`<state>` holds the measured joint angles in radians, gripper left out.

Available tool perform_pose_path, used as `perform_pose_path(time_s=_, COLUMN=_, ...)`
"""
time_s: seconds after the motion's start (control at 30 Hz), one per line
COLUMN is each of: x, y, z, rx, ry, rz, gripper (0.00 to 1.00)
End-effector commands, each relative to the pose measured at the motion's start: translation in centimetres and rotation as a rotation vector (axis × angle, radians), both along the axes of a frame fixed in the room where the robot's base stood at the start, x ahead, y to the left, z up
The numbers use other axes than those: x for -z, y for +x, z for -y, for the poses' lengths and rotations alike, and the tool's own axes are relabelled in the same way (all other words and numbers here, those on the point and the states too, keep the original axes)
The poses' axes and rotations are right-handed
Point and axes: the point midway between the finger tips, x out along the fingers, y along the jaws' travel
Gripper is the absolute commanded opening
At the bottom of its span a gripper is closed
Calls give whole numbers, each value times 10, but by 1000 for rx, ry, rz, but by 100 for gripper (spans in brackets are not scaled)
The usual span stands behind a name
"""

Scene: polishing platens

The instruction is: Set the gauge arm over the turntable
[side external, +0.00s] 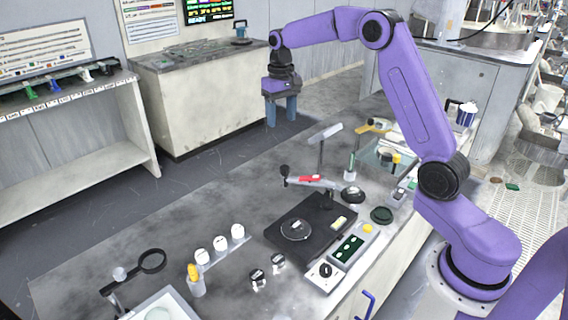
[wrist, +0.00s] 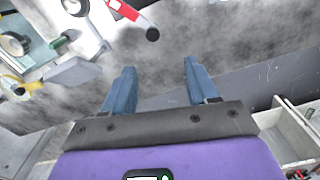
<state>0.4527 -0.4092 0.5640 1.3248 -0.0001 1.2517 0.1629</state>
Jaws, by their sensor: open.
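The turntable (side external: 295,229) is a round disc on a black square base in the middle of the bench. What looks like the gauge arm (side external: 318,182) is a pale bar with a red section and a dark knob at its left end. It lies just behind the turntable base, not over the disc. Its red part and black end show at the top of the wrist view (wrist: 128,12). My gripper (side external: 281,110) is open and empty, fingers down, high near the bench's far edge and well apart from the gauge arm. Both blue fingers show in the wrist view (wrist: 158,78).
A post with a grey head (side external: 325,134) stands behind the gauge arm. A control box (side external: 350,250) sits right of the turntable. White-topped jars (side external: 220,243) and a magnifier (side external: 152,261) stand left. A clear tray (side external: 372,160) is back right.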

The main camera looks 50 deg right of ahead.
Motion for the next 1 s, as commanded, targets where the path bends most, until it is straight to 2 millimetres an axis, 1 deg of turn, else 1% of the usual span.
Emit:
perform_pose_path(time_s=0.03, x=2, y=4, z=8, rx=23, ry=0, rz=-1, gripper=58)
perform_pose_path(time_s=0.13, x=3, y=8, z=18, rx=50, ry=1, rz=-3, gripper=58)
perform_pose_path(time_s=0.27, x=10, y=9, z=21, rx=58, ry=1, rz=-3, gripper=58)
perform_pose_path(time_s=0.37, x=21, y=8, z=21, rx=57, ry=0, rz=-5, gripper=58)
perform_pose_path(time_s=1.0, x=139, y=7, z=21, rx=56, ry=0, rz=-5, gripper=58)
